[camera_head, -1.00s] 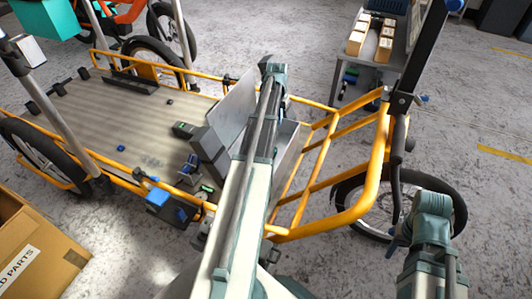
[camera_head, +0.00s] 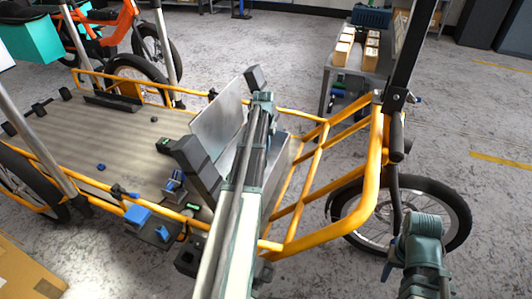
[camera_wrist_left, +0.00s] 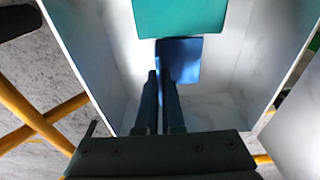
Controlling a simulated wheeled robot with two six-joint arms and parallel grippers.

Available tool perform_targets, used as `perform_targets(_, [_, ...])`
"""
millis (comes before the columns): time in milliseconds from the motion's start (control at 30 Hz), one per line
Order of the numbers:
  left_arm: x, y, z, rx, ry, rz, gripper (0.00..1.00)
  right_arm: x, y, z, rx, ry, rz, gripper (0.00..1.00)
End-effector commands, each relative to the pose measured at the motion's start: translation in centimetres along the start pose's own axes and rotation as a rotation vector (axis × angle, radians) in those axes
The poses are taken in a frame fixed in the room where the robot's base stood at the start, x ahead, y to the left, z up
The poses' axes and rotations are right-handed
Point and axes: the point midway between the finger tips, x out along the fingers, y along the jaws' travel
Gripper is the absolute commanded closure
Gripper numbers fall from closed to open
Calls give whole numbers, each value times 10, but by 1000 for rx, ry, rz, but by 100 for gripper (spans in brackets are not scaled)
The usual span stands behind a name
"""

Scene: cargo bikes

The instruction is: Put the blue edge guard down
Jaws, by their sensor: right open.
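The blue edge guard (camera_wrist_left: 183,62) shows in the left wrist view inside a pale open box (camera_wrist_left: 92,62), at the tips of my left gripper (camera_wrist_left: 160,82). The fingers are close together, and a dark edge of the guard runs between them. A teal piece (camera_wrist_left: 180,15) lies just beyond it. In the head view my left arm reaches over the grey box (camera_head: 218,108) on the bike; it hides the left gripper and the guard. My right gripper (camera_head: 388,268) is open and empty at the lower right, beside the front wheel.
The orange cargo bike frame (camera_head: 372,180) rises around the front, with its front wheel (camera_head: 452,212) at right. A blue block (camera_head: 137,214) sits by the near rail. The wooden deck (camera_head: 90,135) is mostly bare. A cart (camera_head: 372,68) with small cartons stands behind.

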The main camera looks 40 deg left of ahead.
Motion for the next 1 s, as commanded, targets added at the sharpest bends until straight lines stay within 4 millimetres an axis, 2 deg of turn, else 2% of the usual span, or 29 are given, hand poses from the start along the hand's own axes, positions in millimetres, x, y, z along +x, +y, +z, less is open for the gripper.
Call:
perform_targets(33, [13, 0, 2, 0, 0, 0, 100, 13, -1, -1, 0, 1, 0, 50])
perform_targets(100, [18, 0, 2, 0, 0, 0, 100, 18, -2, -1, 0, 1, 0, 50])
perform_targets(367, [16, 0, 2, 0, 0, 0, 100, 16, -2, -1, -1, 1, 0, 50])
perform_targets(533, [21, 0, 2, 0, 0, 0, 100, 21, -2, -1, -1, 2, 0, 50])
perform_targets(600, [18, 0, 2, 0, 0, 0, 83, 19, -2, -1, -1, 2, 0, 50])
perform_targets(700, [19, 0, 2, 0, 0, 0, 65, 19, -2, -1, -1, 1, 0, 50])
perform_targets(1000, [18, 0, 2, 0, 0, 0, 65, 18, -2, -1, -1, 1, 0, 50])
